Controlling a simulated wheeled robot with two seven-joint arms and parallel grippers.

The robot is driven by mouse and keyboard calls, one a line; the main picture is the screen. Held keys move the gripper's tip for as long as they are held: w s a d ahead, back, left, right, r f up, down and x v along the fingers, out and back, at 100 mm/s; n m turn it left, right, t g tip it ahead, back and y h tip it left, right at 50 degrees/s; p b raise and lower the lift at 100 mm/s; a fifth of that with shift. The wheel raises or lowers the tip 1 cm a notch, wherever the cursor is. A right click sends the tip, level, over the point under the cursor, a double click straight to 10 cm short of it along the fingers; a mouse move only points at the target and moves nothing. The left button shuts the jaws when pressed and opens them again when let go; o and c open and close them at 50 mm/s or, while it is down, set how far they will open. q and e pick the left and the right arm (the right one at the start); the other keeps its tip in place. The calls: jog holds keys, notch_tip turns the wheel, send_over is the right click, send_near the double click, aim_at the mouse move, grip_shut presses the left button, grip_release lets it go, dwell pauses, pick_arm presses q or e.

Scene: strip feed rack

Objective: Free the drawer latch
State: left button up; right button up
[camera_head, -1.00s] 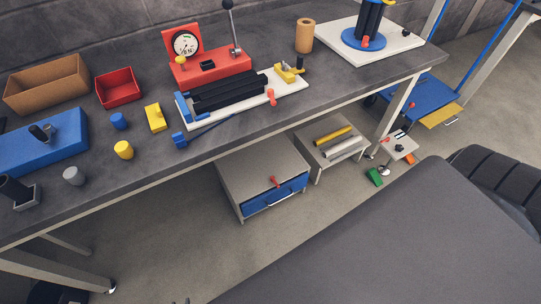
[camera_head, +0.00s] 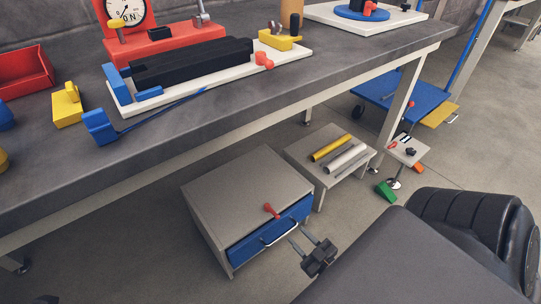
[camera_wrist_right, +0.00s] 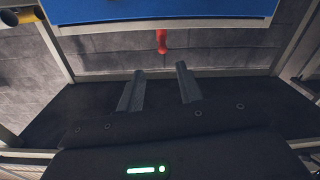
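The drawer cabinet (camera_head: 245,180) stands on the floor under the bench. Its blue drawer (camera_head: 250,243) looks shut and has a pale bar handle (camera_head: 280,233). The red latch (camera_head: 270,210) is at the top edge of the drawer front, its knob end toward the upper left. My right gripper (camera_head: 298,234) is in front of the drawer's right part, fingers apart and empty. In the right wrist view, the red latch (camera_wrist_right: 161,41) shows beyond the open fingers (camera_wrist_right: 160,72), apart from them, with the blue drawer front (camera_wrist_right: 160,8) at the top. My left gripper is not in view.
The bench (camera_head: 225,125) overhangs the cabinet's back. A low stand (camera_head: 325,174) with yellow and grey rods is right of the cabinet. A small stand (camera_head: 410,150) and a blue cart (camera_head: 425,100) are farther right. Floor is clear left of the cabinet.

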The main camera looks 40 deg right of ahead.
aim_at(277, 215)
jog(key=w+b, duration=0.3)
jog(key=w, duration=0.8)
jog(key=shift+w+a, duration=0.1)
jog(key=shift+a, duration=0.05)
grip_shut()
